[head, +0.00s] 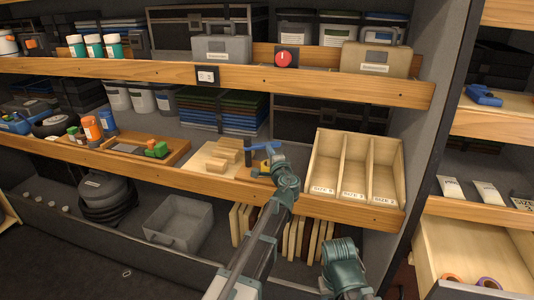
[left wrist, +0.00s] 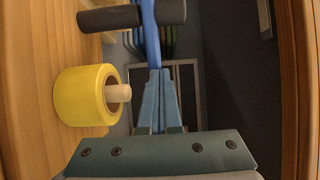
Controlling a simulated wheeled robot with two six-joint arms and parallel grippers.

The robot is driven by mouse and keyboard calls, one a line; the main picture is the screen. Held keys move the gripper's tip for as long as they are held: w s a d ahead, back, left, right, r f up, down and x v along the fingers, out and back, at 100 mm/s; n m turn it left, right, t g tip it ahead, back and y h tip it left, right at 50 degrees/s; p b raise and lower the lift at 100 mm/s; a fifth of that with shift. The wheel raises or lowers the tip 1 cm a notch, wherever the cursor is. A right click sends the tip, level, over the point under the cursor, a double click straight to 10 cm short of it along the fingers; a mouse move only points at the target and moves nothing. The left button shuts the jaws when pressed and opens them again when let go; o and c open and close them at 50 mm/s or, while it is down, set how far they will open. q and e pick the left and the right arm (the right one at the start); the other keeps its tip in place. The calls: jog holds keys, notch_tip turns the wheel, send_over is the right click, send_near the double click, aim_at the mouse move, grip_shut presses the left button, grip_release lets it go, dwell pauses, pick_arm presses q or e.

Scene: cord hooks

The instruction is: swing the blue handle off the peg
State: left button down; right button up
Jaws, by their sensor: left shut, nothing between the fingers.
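The blue handle (head: 264,147) shows in the head view above the front of the middle shelf, beside a dark upright post. In the left wrist view the blue handle (left wrist: 152,38) is a narrow bar crossing a dark grey cylinder (left wrist: 118,18). A pale wooden peg (left wrist: 120,93) sticks out through a yellow roll (left wrist: 86,96) on the wooden shelf. My left gripper (head: 274,160) is at the handle, its fingers (left wrist: 158,75) shut and empty. The fingertips are in line with the bar; I cannot tell whether they touch. My right gripper (head: 342,255) is low at the front, its fingers unclear.
A wooden sorter with three bays (head: 313,165) stands just right of the handle. Wooden blocks (head: 220,157) lie to its left. A shelf with cases (head: 376,58) is above. A grey bin (head: 180,222) and upright boards (head: 296,240) are below.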

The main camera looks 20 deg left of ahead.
aim_at(272, 145)
pick_arm(q)
jog(key=w+n+g+y, duration=0.3)
jog(key=y, duration=0.1)
jog(key=shift+w+n+g+y, duration=0.25)
jog(key=shift+n+g+y, duration=0.05)
jog(key=shift+n+g, duration=0.1)
jog(key=w+n+g+y, duration=0.1)
jog(key=n+g+y, duration=0.1)
jog(key=g, duration=0.1)
jog(key=shift+w+a+n, duration=0.3)
jog(key=shift+w+a, duration=0.1)
jog(key=shift+a+n+g+y, duration=0.3)
jog(key=shift+g+y, duration=0.1)
jog(key=shift+g, duration=0.2)
jog(key=shift+w+a, duration=0.95)
jog(key=shift+a, duration=0.1)
jog(key=shift+r, duration=0.1)
